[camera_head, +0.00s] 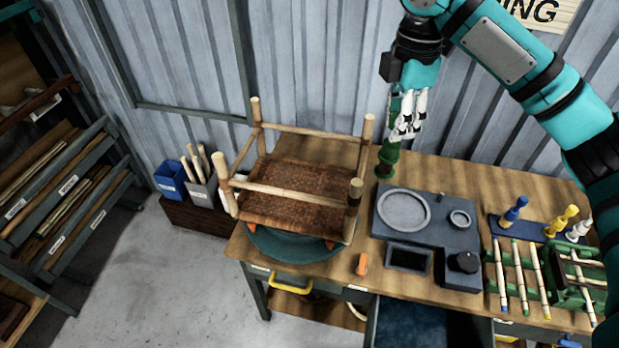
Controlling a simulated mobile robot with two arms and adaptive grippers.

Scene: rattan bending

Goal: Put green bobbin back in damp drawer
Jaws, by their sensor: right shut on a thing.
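My right gripper (404,128) is above the back of the workbench, near the metal wall. It is shut on the green bobbin (388,158), which hangs roughly upright below and beside the fingers; the fingers hide part of it. I cannot tell whether its lower end touches the bench top. An open drawer (410,326) with a dark blue inside sticks out at the front of the bench, cut off by the bottom edge of the view. No label on it is readable. My left gripper is not in view.
An upturned stool frame with a woven seat (292,192) stands on a green turntable (272,244). A grey station (440,228) lies between bobbin and drawer. Blue, yellow and white bobbins stand on a blue rack (537,230) at right. An orange piece (362,264) lies near the front edge.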

